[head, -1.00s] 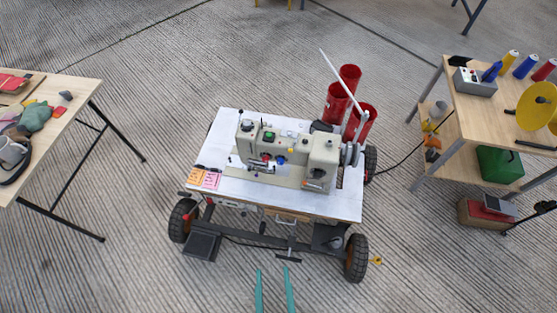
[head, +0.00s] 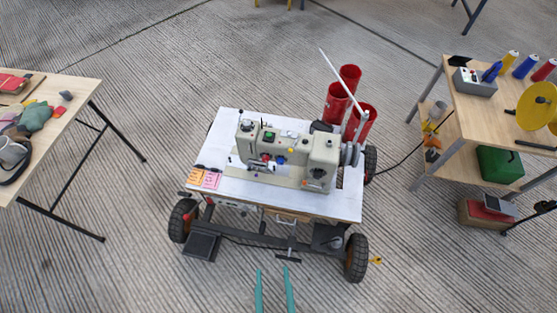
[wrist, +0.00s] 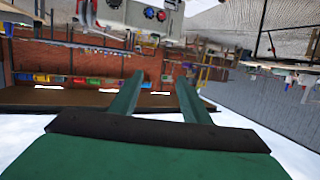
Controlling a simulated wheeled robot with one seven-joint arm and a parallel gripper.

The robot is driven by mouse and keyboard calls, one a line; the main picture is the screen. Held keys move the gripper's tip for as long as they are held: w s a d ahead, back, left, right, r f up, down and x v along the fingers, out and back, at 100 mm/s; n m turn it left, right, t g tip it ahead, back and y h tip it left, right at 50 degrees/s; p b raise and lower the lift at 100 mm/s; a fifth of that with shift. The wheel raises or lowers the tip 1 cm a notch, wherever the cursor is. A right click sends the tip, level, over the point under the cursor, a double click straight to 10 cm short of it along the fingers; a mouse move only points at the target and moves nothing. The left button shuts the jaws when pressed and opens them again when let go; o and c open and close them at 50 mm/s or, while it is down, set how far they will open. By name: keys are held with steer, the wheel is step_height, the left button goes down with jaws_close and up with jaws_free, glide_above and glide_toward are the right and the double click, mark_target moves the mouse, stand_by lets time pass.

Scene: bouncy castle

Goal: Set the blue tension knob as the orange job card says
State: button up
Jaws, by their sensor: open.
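A beige sewing machine (head: 300,172) stands on a white-topped wheeled cart (head: 338,204). A small blue knob (head: 279,160) sits on its front; its pointer and markings are too small to read. In the wrist view, a blue knob (wrist: 149,12) shows at the top beside red ones, on a pale panel. The orange job card (head: 194,176) lies on the cart's front left corner; its writing is unreadable. My gripper (head: 273,268) is open and empty, in front of the cart and apart from the knob. Its two green fingers also show in the wrist view (wrist: 154,78).
A pink card (head: 211,180) lies beside the orange one. Red cylinders (head: 337,103) and a slanted white rod stand behind the machine. A cluttered table (head: 65,105) is at left and a wooden bench (head: 465,115) at right. Bare floor surrounds the cart.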

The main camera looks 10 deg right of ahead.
stand_by(0.5)
steer(key=m+t+h, duration=0.2)
steer(key=m+h, duration=0.4)
steer(key=m, duration=0.1)
glide_toward(279, 164)
steer(key=x, duration=0.8)
steer(key=shift+w+d, duration=0.2)
steer(key=shift+d, duration=0.05)
steer(key=c, duration=1)
